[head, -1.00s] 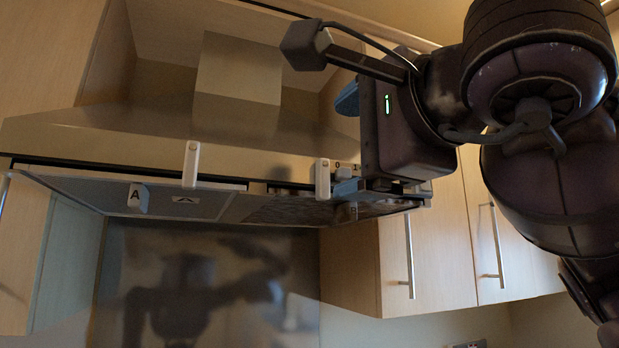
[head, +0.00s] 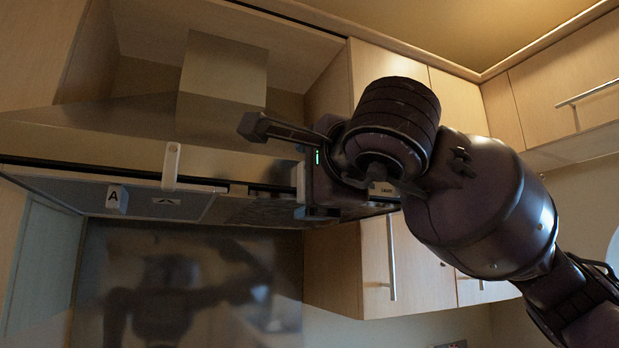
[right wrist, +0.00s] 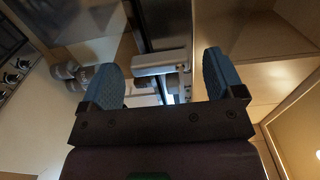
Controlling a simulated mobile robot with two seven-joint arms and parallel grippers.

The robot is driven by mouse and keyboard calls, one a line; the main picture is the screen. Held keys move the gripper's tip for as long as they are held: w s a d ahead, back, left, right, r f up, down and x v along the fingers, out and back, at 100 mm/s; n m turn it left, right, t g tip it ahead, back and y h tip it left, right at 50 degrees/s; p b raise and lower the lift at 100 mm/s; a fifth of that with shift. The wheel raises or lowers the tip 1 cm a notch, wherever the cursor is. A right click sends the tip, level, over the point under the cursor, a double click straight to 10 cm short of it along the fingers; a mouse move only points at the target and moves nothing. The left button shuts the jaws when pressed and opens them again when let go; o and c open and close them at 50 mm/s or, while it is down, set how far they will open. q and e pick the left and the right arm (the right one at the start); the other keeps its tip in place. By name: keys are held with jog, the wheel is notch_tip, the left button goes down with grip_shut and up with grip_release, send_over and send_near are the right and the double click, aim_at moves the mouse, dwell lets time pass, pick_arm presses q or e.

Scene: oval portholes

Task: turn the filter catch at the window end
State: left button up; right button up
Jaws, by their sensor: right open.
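Under the cooker hood are two pale upright catches. One (head: 171,166) is at the middle of the front edge. The other (head: 300,183) is farther right, at the window end, beside my right gripper (head: 305,185). In the right wrist view my right gripper (right wrist: 160,72) is open, its blue pads well apart. A pale bar (right wrist: 160,62), apparently the catch, shows between and beyond the pads; I cannot tell whether they touch it. My wrist and arm hide much of the gripper in the head view. My left gripper is not in view.
A filter panel (head: 75,188) with a tag marked A (head: 117,199) lies under the hood (head: 90,135). Wall cupboards (head: 425,270) stand close to the right, behind my arm. Hob knobs (right wrist: 15,70) show in the right wrist view. A shiny splashback (head: 190,290) reflects me.

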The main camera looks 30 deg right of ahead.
jog(key=shift+w, duration=0.35)
jog(key=shift+c, duration=0.3)
jog(key=c, duration=0.9)
jog(key=shift+o, duration=0.2)
jog(key=m, duration=0.1)
jog(key=m+b, duration=0.1)
jog(key=shift+a+m, duration=0.25)
jog(key=shift+m, duration=0.05)
jog(key=o, duration=0.9)
